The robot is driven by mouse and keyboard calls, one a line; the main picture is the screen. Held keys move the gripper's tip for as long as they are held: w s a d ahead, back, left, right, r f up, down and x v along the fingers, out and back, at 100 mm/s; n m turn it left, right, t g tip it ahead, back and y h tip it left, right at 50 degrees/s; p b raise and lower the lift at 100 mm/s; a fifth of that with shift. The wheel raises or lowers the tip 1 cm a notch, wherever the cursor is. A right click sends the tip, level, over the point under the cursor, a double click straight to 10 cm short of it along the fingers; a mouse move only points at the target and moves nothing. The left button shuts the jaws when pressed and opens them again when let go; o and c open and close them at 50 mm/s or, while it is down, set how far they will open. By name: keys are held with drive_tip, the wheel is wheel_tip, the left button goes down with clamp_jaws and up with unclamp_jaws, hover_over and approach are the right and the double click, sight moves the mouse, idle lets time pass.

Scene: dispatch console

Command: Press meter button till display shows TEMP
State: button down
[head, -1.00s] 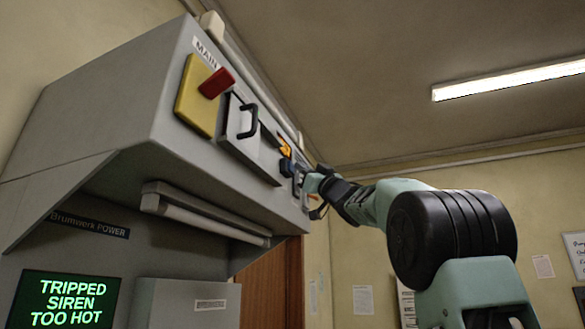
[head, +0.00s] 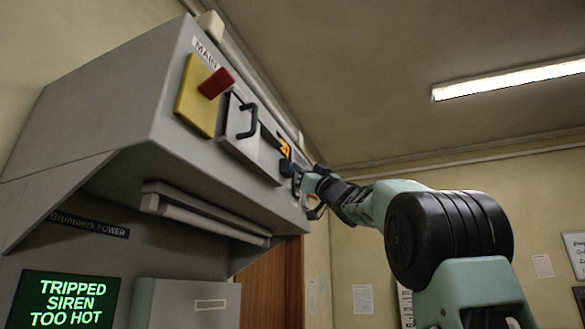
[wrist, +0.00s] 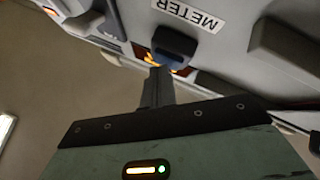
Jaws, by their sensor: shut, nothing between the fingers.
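The meter's small display (head: 285,147) glows orange on the console's upper sloped face; its characters are too small to read surely. A blue button (head: 286,167) sits just below it. In the wrist view the METER label (wrist: 188,14) is upside down, with the dark blue button (wrist: 174,44) beside it and a strip of the orange display (wrist: 168,62) partly hidden behind my fingers. My gripper (head: 297,174) is shut and empty, its fingertips at the meter. In the wrist view the gripper (wrist: 160,72) points at the button's edge; I cannot tell whether it touches.
A yellow plate with a red MAIN switch (head: 215,83) and a panel with a black handle (head: 247,121) are left of the meter. A green screen (head: 66,302) below reads TRIPPED SIREN TOO HOT. A lamp tube (head: 205,215) hangs under the console. Open room lies right.

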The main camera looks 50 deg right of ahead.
idle(0.4)
drive_tip(key=shift+s+d, duration=0.25)
drive_tip(key=shift+s, duration=0.4)
drive_tip(key=s, duration=0.1)
drive_tip(key=s+d, duration=0.1)
drive_tip(key=s, duration=0.1)
drive_tip(key=s+d, duration=0.1)
drive_tip(key=shift+s, duration=0.35)
idle(0.6)
